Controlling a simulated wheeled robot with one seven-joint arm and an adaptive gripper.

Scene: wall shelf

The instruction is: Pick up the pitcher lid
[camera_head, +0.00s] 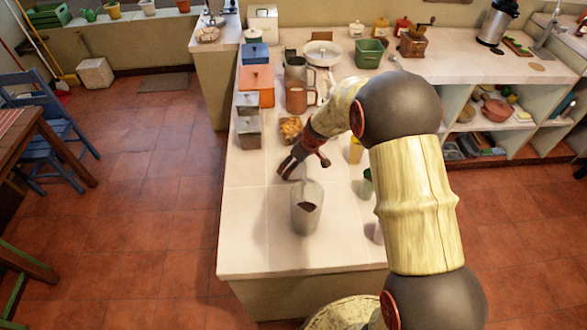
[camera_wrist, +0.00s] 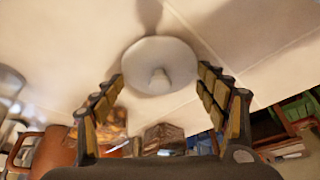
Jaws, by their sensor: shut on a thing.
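The pitcher lid is a pale grey round disc with a small knob (camera_wrist: 158,65), seen in the wrist view against the white counter. My gripper (camera_wrist: 160,72) has its two padded fingers at opposite sides of the lid's rim and is shut on it. I cannot tell whether the lid touches the counter.
A green cup (camera_head: 367,187) stands to the right, near my arm. The counter's left near part (camera_head: 250,215) is clear.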

